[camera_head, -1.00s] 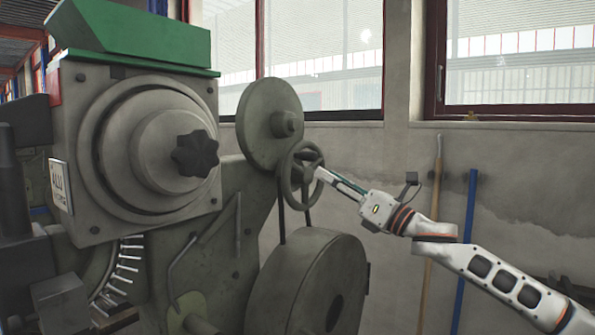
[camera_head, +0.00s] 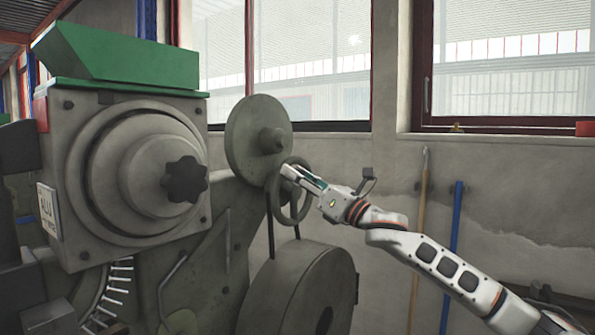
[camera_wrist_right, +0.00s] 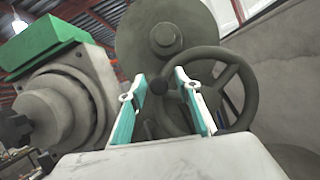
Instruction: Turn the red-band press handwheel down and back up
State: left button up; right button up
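The grey press (camera_head: 225,215) fills the left and middle of the head view, with a red patch (camera_head: 41,114) at its housing's upper left edge. Its spoked handwheel (camera_head: 304,202) sits below a round disc, partly covered by my right gripper (camera_head: 288,172). In the right wrist view the handwheel (camera_wrist_right: 252,95) is ahead and to the right. My right gripper (camera_wrist_right: 160,80) is open, fingers apart, with a dark rounded part of the wheel visible between them. I cannot tell whether they touch it. My left gripper is not in view.
A large flywheel (camera_head: 300,290) is below the handwheel, and a round disc (camera_head: 250,140) above it. A black star knob (camera_head: 185,180) projects from the press front. A wooden pole (camera_head: 420,230) and a blue pole (camera_head: 452,250) lean on the wall to the right.

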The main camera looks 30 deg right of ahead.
jog(key=shift+w, duration=0.1)
grip_shut()
jog(key=shift+a, duration=0.15)
